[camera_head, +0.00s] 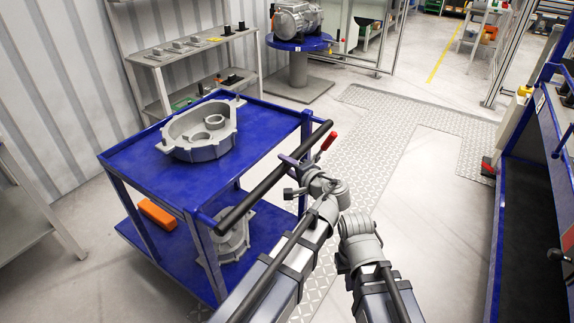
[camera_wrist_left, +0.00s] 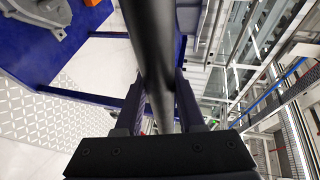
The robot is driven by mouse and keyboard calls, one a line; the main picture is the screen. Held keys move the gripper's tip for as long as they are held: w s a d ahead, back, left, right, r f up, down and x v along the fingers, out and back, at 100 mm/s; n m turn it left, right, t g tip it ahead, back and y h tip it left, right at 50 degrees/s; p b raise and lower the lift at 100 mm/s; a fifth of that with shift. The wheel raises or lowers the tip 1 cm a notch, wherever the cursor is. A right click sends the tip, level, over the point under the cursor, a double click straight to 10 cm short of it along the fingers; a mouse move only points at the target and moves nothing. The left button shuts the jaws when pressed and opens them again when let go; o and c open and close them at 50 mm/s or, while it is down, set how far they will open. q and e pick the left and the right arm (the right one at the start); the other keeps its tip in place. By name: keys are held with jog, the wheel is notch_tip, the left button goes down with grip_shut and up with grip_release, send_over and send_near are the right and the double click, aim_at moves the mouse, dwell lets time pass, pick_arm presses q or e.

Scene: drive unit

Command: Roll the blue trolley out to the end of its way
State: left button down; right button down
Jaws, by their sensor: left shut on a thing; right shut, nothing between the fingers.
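The blue trolley (camera_head: 262,128) stands at the left in the head view, with a grey housing (camera_head: 205,150) on its top shelf. Its black handle bar (camera_head: 255,196) runs along the side nearest my arms. My left gripper (camera_head: 292,168) is shut around this bar. In the left wrist view the bar (camera_wrist_left: 153,45) passes between the two fingers of the left gripper (camera_wrist_left: 160,100). My right gripper (camera_head: 354,224) is shut and empty, to the right of the left wrist and apart from the trolley; its fingertips are hard to make out.
The lower shelf holds an orange box (camera_head: 157,214) and another grey casting (camera_head: 235,238). A grey shelf rack (camera_head: 190,55) and a round blue stand (camera_head: 300,44) are behind. A blue-framed unit (camera_head: 497,225) stands right. Tread-plate floor (camera_head: 385,140) between is clear.

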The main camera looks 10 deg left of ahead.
pick_arm(q)
jog(key=shift+s+d, duration=0.1)
pick_arm(e)
jog(key=shift+d, duration=0.15)
pick_arm(q)
jog(key=c, duration=0.5)
grip_release()
jog(key=shift+d, duration=0.15)
pick_arm(e)
jog(key=shift+d, duration=0.1)
pick_arm(q)
jog(key=shift+s, duration=0.1)
pick_arm(e)
jog(key=shift+s, duration=0.1)
